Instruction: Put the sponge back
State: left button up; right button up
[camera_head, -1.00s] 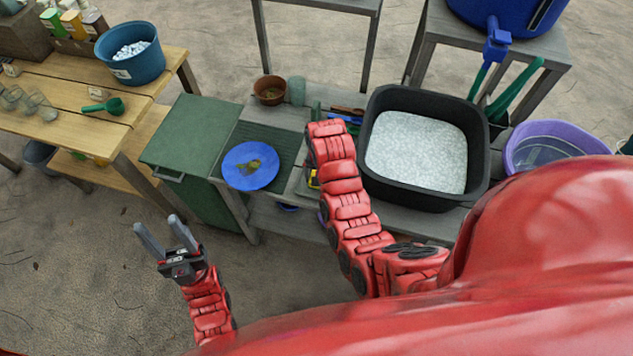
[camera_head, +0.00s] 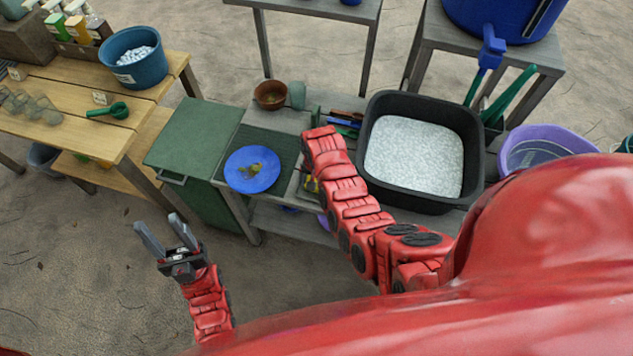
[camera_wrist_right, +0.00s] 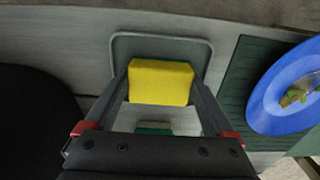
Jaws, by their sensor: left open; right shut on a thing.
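The yellow sponge (camera_wrist_right: 161,83) has a thin green layer and sits between the two fingers of my right gripper (camera_wrist_right: 163,88) in the right wrist view. The gripper is shut on it. Behind it is a grey tray with a rounded rim (camera_wrist_right: 118,48); I cannot tell whether the sponge touches it. A small green and pale thing (camera_wrist_right: 154,128) shows below the sponge, between the fingers. My left gripper (camera_head: 158,233) is open and empty, above bare ground.
A blue plate (camera_head: 253,182) with food scraps lies on the green ribbed mat, left of the right arm. A black basin (camera_head: 474,150) of foamy water stands to the right. A brown pot (camera_head: 270,95) and a green cup (camera_head: 297,94) stand behind. A purple tub (camera_head: 548,137) is far right.

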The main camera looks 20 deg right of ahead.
jog(key=shift+f, duration=0.1)
jog(key=shift+f, duration=0.15)
jog(key=o, duration=1.1)
